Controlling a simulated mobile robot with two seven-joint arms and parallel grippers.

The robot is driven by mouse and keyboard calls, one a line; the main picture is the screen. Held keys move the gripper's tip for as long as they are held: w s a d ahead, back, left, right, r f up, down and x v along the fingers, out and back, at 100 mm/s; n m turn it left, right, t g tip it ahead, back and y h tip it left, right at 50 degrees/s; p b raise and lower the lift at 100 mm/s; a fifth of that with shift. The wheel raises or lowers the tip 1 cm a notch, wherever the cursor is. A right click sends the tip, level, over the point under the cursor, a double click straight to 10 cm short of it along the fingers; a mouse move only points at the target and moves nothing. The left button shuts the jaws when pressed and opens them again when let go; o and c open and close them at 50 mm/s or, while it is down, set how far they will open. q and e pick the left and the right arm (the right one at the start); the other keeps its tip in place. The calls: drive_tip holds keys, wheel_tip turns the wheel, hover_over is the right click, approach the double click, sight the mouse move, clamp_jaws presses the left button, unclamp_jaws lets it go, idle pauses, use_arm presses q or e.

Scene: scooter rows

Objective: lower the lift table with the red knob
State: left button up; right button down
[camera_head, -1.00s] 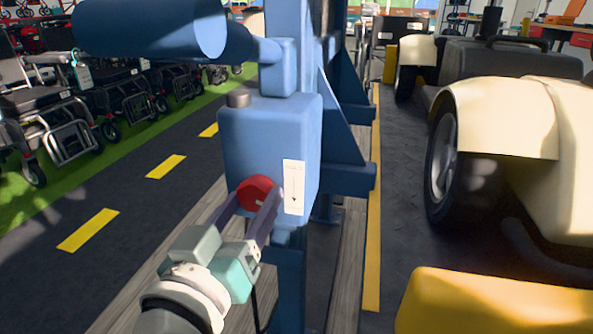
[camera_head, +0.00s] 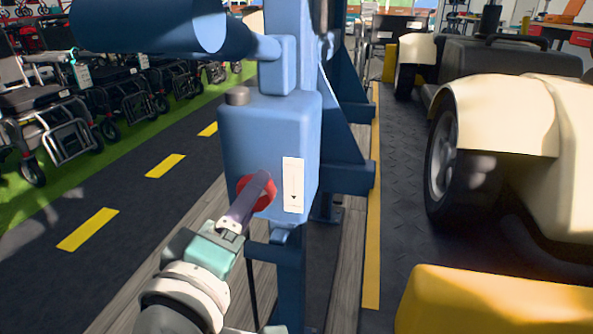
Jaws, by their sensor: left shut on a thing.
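The red knob (camera_head: 256,196) is on the front of a blue control box (camera_head: 245,145), beside a white label (camera_head: 293,185) with a down arrow. My left gripper (camera_head: 262,187) is shut on the knob, reaching up from below left. Its jaws are turned nearly edge-on, one finger covering part of the knob. A dark patterned plate (camera_head: 398,200) with a yellow edge stripe (camera_head: 374,230) lies to the right and seems to be the lift table. Its height is hard to tell. My right gripper is not in view.
A cream vehicle (camera_head: 510,115) with black wheels stands on the right. A yellow block (camera_head: 490,300) fills the lower right corner. A large blue cylinder (camera_head: 150,25) juts left above the box. Wheelchairs and walkers (camera_head: 60,120) line the left. The dark lane (camera_head: 130,195) is clear.

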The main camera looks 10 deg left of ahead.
use_arm(q)
drive_tip(key=shift+n, duration=1)
drive_tip(key=o, duration=1.4)
drive_tip(key=shift+s, duration=0.1)
drive_tip(key=s+p, duration=0.2)
drive_tip(key=s, duration=0.7)
drive_tip(key=shift+s+a, duration=0.15)
drive_tip(key=shift+s, duration=0.25)
